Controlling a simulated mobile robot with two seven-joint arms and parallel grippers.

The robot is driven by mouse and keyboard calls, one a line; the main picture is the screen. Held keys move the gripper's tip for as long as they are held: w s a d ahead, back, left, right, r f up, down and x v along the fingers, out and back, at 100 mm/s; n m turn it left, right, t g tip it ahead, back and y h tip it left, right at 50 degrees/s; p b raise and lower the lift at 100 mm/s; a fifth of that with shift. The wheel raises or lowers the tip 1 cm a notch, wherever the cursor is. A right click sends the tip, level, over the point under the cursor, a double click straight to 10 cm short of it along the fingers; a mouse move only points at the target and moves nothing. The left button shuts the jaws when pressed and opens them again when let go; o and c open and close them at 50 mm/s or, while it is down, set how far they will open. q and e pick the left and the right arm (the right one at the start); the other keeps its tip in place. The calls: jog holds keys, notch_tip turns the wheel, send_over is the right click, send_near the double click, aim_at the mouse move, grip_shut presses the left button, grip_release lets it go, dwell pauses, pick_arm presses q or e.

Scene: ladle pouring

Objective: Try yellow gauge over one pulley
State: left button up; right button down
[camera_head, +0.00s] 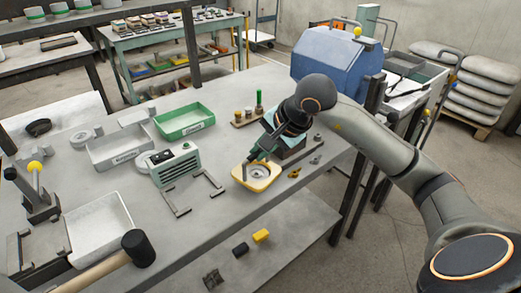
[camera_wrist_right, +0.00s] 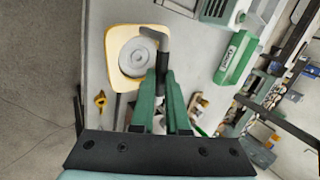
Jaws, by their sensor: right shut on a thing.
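A grey round pulley (camera_head: 257,171) lies in a shallow cream-yellow tray (camera_head: 264,185) near the bench's front edge. The pulley also shows in the right wrist view (camera_wrist_right: 138,57). My right gripper (camera_head: 251,158) is over the tray, shut on a dark grey piece (camera_wrist_right: 162,62) whose bent end reaches over the pulley's edge. I cannot tell whether it touches the pulley. A small yellow piece, apparently the yellow gauge (camera_head: 294,172), lies on the bench to the right of the tray; it also shows in the right wrist view (camera_wrist_right: 101,99). My left gripper is not in view.
Small grey pieces (camera_head: 316,159) lie right of the yellow one. A peg stand (camera_head: 240,123) is behind the tray. A green-white device (camera_head: 174,168), a green bin (camera_head: 184,121), a grey bin (camera_head: 119,151) and a mallet (camera_head: 138,248) occupy the left.

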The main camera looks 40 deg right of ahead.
jog(key=c, duration=0.8)
grip_release()
jog(key=shift+c, duration=0.2)
jog(key=shift+f, duration=0.1)
jog(key=v, duration=1.2)
jog(key=shift+r, duration=0.3)
jog(key=shift+s, duration=0.15)
